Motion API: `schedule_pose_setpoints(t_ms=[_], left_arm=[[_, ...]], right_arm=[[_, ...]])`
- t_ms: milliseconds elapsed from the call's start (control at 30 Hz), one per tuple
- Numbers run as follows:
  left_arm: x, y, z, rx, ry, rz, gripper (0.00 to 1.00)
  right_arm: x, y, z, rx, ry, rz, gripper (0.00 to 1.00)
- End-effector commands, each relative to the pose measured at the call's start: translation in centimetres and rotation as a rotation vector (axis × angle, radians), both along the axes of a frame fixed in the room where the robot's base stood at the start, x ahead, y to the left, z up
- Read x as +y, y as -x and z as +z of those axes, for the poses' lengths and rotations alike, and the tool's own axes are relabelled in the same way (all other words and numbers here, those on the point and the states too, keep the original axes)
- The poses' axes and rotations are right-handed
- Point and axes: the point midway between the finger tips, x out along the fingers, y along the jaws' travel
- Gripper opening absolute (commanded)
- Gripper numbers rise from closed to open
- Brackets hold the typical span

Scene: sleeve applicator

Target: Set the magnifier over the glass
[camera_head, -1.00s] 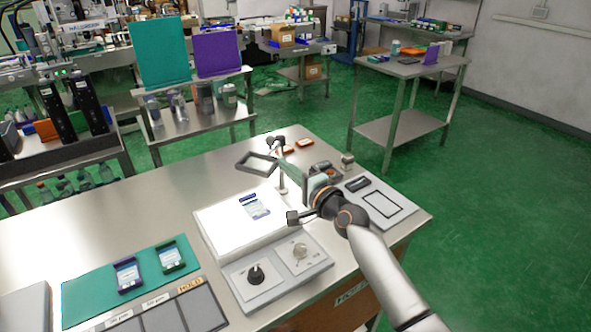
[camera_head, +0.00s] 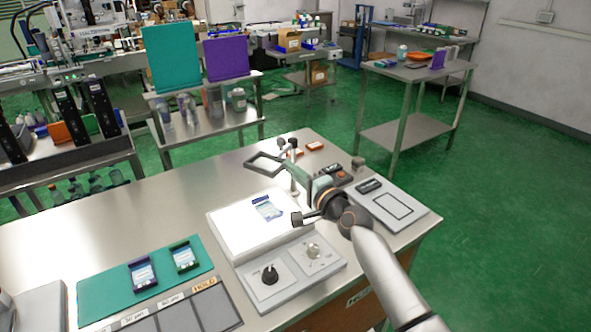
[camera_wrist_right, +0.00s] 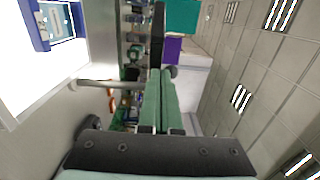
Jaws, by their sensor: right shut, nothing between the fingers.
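The magnifier, a dark rectangular frame (camera_head: 264,162) on a jointed arm and post, hangs above the back edge of a white lit box. The glass appears to be the small blue-edged piece (camera_head: 267,208) lying on the lit top; a blue-edged piece also shows at the upper left of the right wrist view (camera_wrist_right: 55,24). The frame looks behind the glass, not directly above it. My right gripper (camera_head: 297,176) is shut and empty beside the magnifier's post. Its green fingers (camera_wrist_right: 160,98) lie together in the right wrist view; contact with the magnifier is unclear. My left gripper is not visible.
The lit box (camera_head: 225,235) has a control panel with two knobs (camera_head: 290,275) in front. A green mat (camera_head: 105,300) with two framed slides lies left. A white board (camera_head: 410,215) with a black outline lies right. Small orange pieces (camera_head: 315,145) lie behind.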

Motion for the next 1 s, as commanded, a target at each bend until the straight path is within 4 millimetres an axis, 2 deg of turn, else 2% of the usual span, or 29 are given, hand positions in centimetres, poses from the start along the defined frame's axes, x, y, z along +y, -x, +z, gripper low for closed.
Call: schedule_pose_setpoints(t_ms=[33,200,333,600,1000], left_arm=[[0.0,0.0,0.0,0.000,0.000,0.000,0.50],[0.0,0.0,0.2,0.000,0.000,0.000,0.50],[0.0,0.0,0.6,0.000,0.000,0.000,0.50],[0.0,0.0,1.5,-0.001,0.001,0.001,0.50],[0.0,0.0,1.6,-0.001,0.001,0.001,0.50]], right_arm=[[1.6,0.4,0.8,-0.008,-0.005,0.027,0.00],[1.4,0.7,0.9,-0.009,-0.006,0.028,0.00],[0.8,1.6,0.9,-0.009,-0.008,0.028,0.00],[-2.3,4.9,0.6,-0.005,-0.008,0.015,0.00],[-6.6,9.9,0.2,-0.005,-0.007,0.001,0.00]])
